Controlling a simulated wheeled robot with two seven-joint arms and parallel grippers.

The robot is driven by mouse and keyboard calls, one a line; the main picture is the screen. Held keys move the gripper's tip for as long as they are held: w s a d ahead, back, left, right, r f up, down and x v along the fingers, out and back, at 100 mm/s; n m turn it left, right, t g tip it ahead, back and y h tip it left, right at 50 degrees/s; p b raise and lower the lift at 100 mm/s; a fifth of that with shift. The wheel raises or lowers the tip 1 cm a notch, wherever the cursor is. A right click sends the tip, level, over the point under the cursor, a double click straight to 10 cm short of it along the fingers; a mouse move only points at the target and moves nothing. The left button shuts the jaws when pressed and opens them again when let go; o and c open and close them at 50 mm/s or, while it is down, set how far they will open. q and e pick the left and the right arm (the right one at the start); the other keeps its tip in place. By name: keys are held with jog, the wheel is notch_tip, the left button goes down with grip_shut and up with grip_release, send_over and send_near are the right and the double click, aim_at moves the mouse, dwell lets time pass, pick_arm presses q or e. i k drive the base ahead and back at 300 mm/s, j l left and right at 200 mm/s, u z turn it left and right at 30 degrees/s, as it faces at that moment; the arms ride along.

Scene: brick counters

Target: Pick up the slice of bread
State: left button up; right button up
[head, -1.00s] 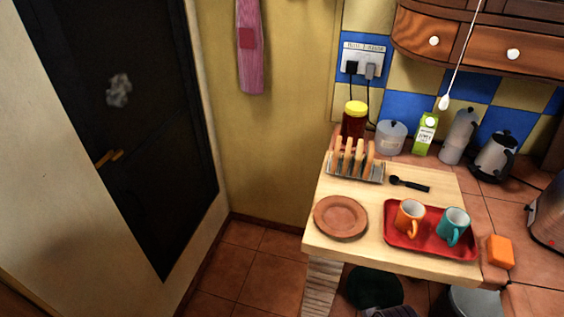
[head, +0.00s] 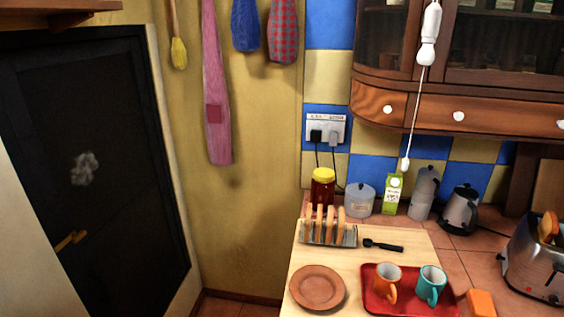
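Several slices of bread (head: 330,220) stand upright in a metal toast rack (head: 317,239) at the back left of the counter. More bread (head: 548,226) sticks out of the top of a silver toaster (head: 535,262) at the right edge of the head view. Neither of my grippers shows in the head view.
A brown plate (head: 317,288) lies in front of the rack. A black scoop (head: 384,245) lies beside the rack. A jar (head: 322,187), canister, carton and kettle (head: 460,211) stand behind.

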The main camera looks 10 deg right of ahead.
aim_at(549, 226)
jog(key=z, duration=1.8)
jog(key=i+j+u, duration=0.3)
jog(key=i+u, duration=0.35)
